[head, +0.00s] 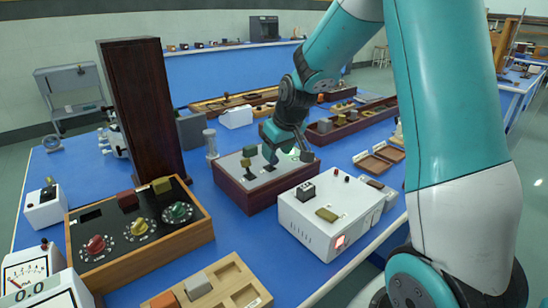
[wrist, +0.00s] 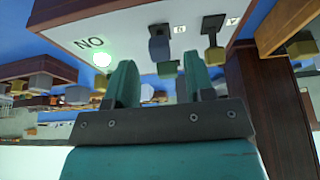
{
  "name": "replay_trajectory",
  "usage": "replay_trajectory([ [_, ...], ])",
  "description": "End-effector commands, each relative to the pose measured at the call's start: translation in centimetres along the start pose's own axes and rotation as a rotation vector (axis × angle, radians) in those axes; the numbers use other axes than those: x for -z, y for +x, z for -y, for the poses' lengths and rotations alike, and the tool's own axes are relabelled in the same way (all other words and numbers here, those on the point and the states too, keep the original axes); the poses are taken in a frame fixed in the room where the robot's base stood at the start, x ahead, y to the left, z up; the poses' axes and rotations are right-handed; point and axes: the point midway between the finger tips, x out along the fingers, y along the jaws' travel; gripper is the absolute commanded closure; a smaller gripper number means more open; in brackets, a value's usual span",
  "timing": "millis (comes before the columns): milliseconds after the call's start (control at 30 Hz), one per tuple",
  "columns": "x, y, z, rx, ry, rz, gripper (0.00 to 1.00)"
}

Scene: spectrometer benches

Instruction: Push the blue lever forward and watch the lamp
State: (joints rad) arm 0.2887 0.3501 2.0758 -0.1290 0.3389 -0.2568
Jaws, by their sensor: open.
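The blue lever (wrist: 159,46) stands on the pale top of a dark red box (head: 240,190). In the wrist view it lies beyond the gap between my fingers; I cannot tell whether either finger touches it. In the head view it is hard to separate from my gripper (head: 288,150). My gripper also shows in the wrist view (wrist: 158,75), with its two teal fingers apart and nothing clearly held. An olive lever (head: 247,168) stands beside the blue one; it also shows in the wrist view (wrist: 214,54). The lamp (wrist: 102,59) glows green next to the letters "NO".
A white box (head: 325,227) with a red lit window stands close in front of the lever box. A wooden panel with coloured knobs (head: 140,232) and a tall dark column (head: 142,105) stand left. Low wooden trays (head: 375,163) lie right. Blue bench top shows between them.

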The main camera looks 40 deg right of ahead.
Motion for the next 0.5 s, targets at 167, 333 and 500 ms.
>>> replay_trajectory([
  [167,0.0,2.2,0.0,0.001,0.0,0.002,0.51],
  [333,0.0,2.8,0.0,0.0,0.0,-0.001,0.51],
  [500,0.0,2.8,0.0,0.0,0.0,-0.001,0.51],
])
